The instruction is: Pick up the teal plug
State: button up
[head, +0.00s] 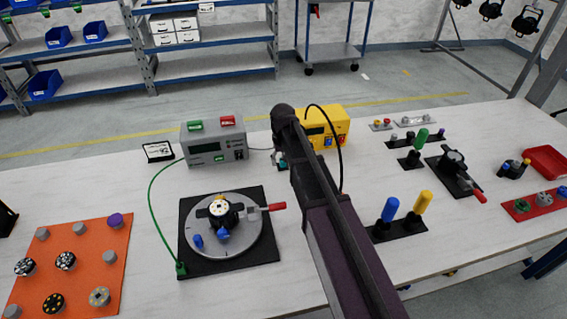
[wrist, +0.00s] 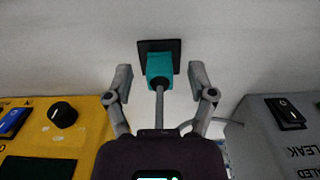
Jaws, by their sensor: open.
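The teal plug (wrist: 159,70) sits against a small black square base (wrist: 172,46) in the wrist view, with a grey cable running from it toward my gripper. My gripper (wrist: 160,76) is open, with one finger on each side of the plug and a visible gap to both. In the head view my arm covers most of this spot; a bit of the teal plug (head: 282,163) shows beside the arm's end.
A yellow instrument (head: 336,124) and a grey instrument (head: 212,140) stand on either side of the plug. A black plate with a round dial fixture (head: 256,254) lies in front. Blue and yellow handles (head: 390,209) stand to the right of my arm.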

jog(key=c, duration=0.9)
jog(key=shift+r, duration=0.15)
notch_tip(320, 180, up, 3)
jog(key=p, duration=0.3)
jog(key=s, duration=0.5)
jog(key=s+r+p, duration=0.1)
jog(key=s, duration=0.4)
jog(key=s+a+p, duration=0.1)
jog(key=s, duration=0.5)
jog(key=shift+r, duration=0.35)
notch_tip(320, 180, up, 22)
jog(key=p, duration=2.2)
jog(key=shift+s, duration=0.15)
